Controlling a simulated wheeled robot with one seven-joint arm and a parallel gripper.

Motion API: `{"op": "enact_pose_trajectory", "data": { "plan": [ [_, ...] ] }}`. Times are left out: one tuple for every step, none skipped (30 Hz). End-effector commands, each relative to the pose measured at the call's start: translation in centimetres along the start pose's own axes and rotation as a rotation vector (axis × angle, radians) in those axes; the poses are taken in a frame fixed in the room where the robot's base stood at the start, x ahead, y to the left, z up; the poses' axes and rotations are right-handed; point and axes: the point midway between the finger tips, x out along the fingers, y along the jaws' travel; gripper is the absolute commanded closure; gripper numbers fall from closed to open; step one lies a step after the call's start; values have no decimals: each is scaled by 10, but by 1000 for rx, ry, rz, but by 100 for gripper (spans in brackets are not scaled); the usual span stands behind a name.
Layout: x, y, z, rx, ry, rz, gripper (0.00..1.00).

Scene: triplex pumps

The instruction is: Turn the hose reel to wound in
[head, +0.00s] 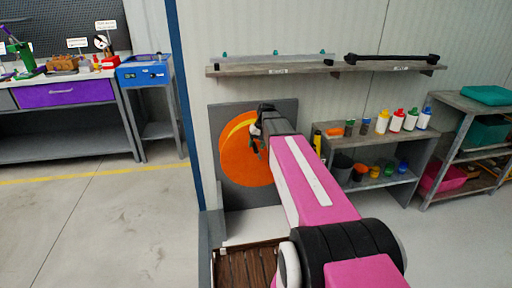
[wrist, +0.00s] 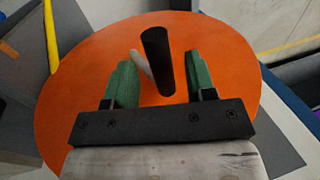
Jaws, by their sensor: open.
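The hose reel (head: 240,165) is a large orange disc with a yellow rim, in front of a grey panel on the wall. In the wrist view its orange face (wrist: 85,80) fills most of the picture. A black cylindrical handle (wrist: 156,55) stands out from that face, with a pale grey bar (wrist: 139,64) beside it. My gripper (wrist: 160,78) is open, its two green fingers apart on either side of the handle. No contact with the handle shows. In the head view my gripper (head: 257,142) is at the reel's right part, and my arm hides some of it.
A yellow bar-like piece (wrist: 50,35) shows beside the reel. A wall shelf (head: 300,70) is above it. A low shelf with bottles and cups (head: 375,183) stands to the right. A brown slatted crate (head: 235,270) is below. Open floor lies left of the blue post (head: 183,90).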

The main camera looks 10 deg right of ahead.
Motion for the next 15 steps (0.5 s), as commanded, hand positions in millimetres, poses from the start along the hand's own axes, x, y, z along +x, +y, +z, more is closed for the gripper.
{"op": "enact_pose_trajectory", "data": {
  "plan": [
    [4, 0, 0, 0, -1, 0, 49],
    [6, 0, 0, 0, -1, 0, 49],
    [8, 0, 0, 0, -2, 0, 49],
    [9, 0, 0, 0, -2, 0, 49],
    [10, 0, 0, 0, -2, 0, 49],
    [11, 0, 0, 0, -1, 0, 49],
    [11, 0, 0, 0, -1, 0, 49],
    [11, 0, 0, 0, -1, 0, 49],
    [11, 0, 0, 0, -1, 0, 49],
    [11, 0, 0, 0, -1, 0, 49],
    [11, 0, 0, 0, -1, 0, 49],
    [11, 0, 0, 0, -1, 0, 49],
    [11, 0, 0, 0, -1, 0, 49],
    [11, 0, 0, 0, -1, 0, 53],
    [11, 0, 0, 0, -1, 0, 66]
  ]
}}
